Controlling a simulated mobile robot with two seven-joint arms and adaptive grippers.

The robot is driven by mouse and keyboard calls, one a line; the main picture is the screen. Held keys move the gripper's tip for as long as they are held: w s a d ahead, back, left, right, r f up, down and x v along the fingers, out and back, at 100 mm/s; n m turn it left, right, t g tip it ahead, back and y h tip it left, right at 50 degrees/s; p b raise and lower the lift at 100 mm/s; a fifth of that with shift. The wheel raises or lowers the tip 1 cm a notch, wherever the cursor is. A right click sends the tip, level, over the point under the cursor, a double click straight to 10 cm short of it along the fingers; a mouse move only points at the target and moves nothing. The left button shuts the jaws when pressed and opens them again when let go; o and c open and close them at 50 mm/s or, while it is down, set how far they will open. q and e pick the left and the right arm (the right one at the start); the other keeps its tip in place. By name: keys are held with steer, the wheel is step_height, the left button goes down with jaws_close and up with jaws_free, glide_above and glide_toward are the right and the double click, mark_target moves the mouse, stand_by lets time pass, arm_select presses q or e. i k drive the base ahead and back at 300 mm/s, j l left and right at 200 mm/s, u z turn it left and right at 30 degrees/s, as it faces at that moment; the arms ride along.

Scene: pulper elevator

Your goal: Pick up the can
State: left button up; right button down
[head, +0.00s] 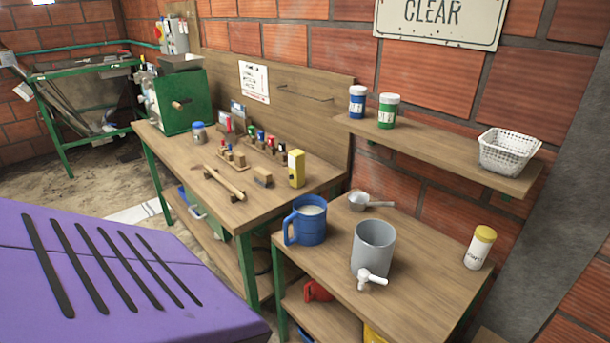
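Several can-like containers are in the head view, and I cannot tell which one the task means. A blue can with a white lid (357,102) and a green can with a white lid (388,111) stand upright side by side on the wall shelf (450,155). A white canister with a yellow lid (480,247) stands upright at the right of the lower table (415,300). A grey cylindrical vessel with a white tap (373,248) stands in the middle of that table. Neither of my grippers is in view.
A blue jug (309,220) and a metal scoop (366,200) are beside the grey vessel. A white basket (509,152) sits at the shelf's right end. The taller workbench (210,202) holds tools, a yellow container (296,168) and a green machine (182,98).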

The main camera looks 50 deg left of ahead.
mark_target(309, 216)
steer(key=u, duration=1.55)
